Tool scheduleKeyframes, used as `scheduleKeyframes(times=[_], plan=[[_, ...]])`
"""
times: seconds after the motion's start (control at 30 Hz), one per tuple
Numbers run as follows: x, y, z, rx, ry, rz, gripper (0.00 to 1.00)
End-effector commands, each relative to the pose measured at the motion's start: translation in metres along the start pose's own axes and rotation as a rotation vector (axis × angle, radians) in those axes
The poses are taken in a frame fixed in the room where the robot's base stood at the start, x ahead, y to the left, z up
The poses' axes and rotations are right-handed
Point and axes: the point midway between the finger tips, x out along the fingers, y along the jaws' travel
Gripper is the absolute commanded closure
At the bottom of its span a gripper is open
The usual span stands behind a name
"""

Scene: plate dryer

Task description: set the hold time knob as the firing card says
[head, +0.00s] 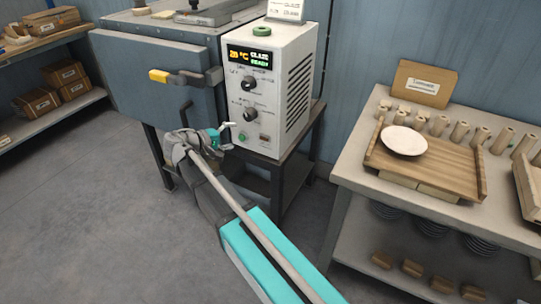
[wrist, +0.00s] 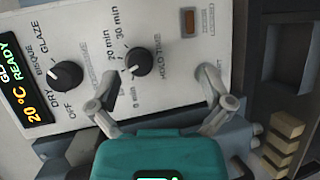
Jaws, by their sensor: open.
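The hold time knob (wrist: 138,62) is black and round on the front of the white control box (head: 292,55). In the head view it is the lower knob (head: 250,113). Around it I read 0 min, 20 min and 30 min; a finger covers part of the scale. I cannot tell its setting surely. My gripper (wrist: 155,88) is open and empty, its fingers spread on either side of and below the knob, apart from it. In the head view my gripper (head: 222,131) is at the box's lower left. A white card (head: 287,9) stands on the box, cut off; its small text is not clearly readable.
A second knob (wrist: 67,75), marked off, dry, bisque and glaze, sits beside the hold time knob. The display (head: 250,57) reads 20 °C, GLAZE, READY. A table (head: 355,180) with a white plate stands right.

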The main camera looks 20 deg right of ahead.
Motion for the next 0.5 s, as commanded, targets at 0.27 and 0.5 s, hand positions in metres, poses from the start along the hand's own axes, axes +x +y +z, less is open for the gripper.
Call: scheduleKeyframes(times=[0.27,0.5], plan=[[0.022,0.003,0.032,0.008,-0.04,-0.163,0.0],[0.035,0.002,0.056,0.021,-0.071,-0.302,0.0]])
